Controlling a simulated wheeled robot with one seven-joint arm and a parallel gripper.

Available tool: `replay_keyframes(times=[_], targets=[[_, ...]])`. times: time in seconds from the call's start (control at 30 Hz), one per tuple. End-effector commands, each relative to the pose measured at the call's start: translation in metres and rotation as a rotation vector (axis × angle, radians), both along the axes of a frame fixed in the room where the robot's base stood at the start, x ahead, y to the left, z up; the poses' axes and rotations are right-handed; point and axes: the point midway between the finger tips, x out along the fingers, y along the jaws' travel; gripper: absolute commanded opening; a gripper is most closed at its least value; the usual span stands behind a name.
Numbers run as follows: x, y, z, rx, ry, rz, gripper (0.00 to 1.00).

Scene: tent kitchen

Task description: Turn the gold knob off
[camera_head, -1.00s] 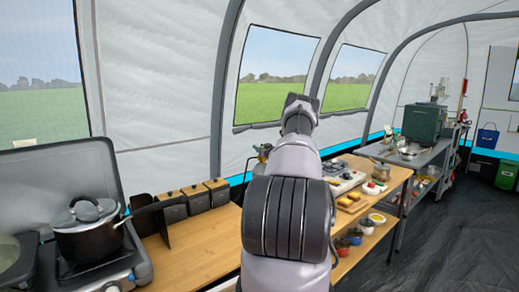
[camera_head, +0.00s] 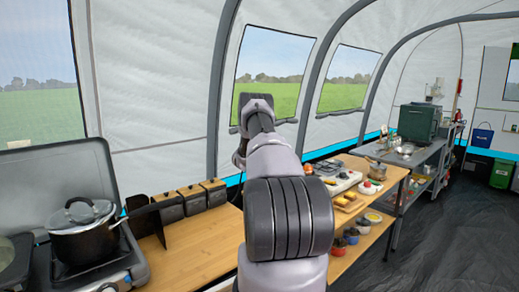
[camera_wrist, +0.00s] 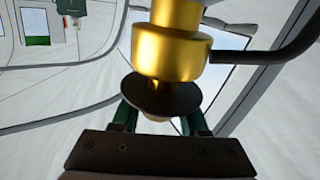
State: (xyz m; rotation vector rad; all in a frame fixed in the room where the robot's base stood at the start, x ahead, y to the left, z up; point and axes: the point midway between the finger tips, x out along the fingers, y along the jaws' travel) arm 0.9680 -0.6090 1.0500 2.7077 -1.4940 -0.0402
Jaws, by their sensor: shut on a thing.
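The gold knob (camera_wrist: 178,52) fills the top middle of the wrist view: a shiny gold stem and collar with a dark round disc (camera_wrist: 160,97) at its near end. My gripper (camera_wrist: 160,114) has its two green fingers on either side of the disc end, shut on the knob part between them. The fingertips and exact contact are partly hidden by the disc. A dark bent rod (camera_wrist: 275,52) runs out from the gold part to the right. In the head view my arm hides my gripper and the knob.
A stove with a black lidded pot (camera_head: 84,230) stands at the left. Dark boxes with wooden lids (camera_head: 192,198) line the back of the wooden counter (camera_head: 195,245). Right of my arm are a second counter with food and a grey table with a green box (camera_head: 417,122).

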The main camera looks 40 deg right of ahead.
Motion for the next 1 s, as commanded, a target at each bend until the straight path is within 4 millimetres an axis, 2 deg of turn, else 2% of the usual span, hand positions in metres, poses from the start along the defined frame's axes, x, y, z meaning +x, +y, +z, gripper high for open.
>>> replay_keyframes(times=[0.4, 0.67, 1.0], targets=[[-0.009, -0.004, 0.003, -0.006, -0.009, -0.374, 0.00], [-0.013, -0.005, 0.003, -0.006, -0.009, -0.504, 0.00], [-0.006, 0.001, 0.002, -0.006, -0.012, -0.602, 0.00]])
